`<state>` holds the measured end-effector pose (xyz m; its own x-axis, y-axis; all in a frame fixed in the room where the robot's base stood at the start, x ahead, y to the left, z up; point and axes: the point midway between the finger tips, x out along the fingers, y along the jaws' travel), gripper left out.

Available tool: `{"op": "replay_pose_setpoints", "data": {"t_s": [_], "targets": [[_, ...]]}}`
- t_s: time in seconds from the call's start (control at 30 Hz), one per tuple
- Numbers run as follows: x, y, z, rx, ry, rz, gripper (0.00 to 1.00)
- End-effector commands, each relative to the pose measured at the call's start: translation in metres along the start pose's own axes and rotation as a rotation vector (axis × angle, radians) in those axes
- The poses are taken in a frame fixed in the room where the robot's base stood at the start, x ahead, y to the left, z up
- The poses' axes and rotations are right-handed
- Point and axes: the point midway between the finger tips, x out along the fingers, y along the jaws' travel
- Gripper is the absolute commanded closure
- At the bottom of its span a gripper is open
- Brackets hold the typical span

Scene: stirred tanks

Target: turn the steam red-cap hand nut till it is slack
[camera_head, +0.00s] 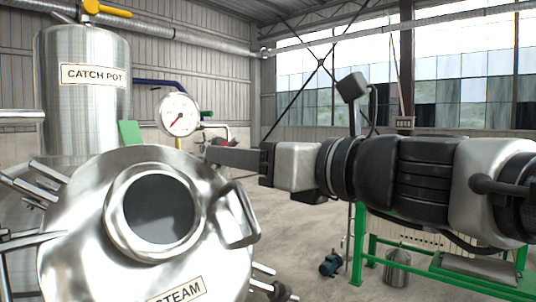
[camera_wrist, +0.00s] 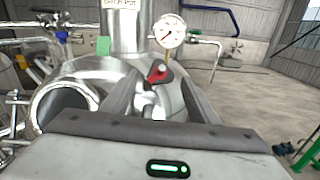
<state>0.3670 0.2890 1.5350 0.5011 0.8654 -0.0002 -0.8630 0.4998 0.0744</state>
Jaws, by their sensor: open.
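The steam vessel (camera_head: 85,215) is a shiny steel body with a round dark window and a STEAM label (camera_head: 178,291). In the wrist view a red-capped hand nut (camera_wrist: 157,72) sits beyond the vessel's steel top, between my spread fingers. My gripper (camera_wrist: 158,84) is open, with one finger on each side of the nut in the picture; I cannot tell whether either touches it. In the head view my gripper (camera_head: 209,154) reaches in from the right behind the vessel's handle, and the nut is not clearly seen there.
A pressure gauge (camera_head: 178,114) stands behind the vessel, near my fingers. The catch pot (camera_head: 85,110) is at the back left. A bent steel handle (camera_head: 240,218) juts from the vessel's right side.

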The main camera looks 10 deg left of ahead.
Motion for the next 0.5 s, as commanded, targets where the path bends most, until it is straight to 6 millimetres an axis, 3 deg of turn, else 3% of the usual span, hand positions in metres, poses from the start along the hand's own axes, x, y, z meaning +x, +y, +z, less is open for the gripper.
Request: {"op": "replay_pose_setpoints", "data": {"t_s": [0.2, 0.5], "targets": [[0.025, 0.001, 0.0, 0.0, 0.0, 0.002, 0.45], [0.029, 0.0, 0.0, 0.0, 0.0, 0.001, 0.45]]}}
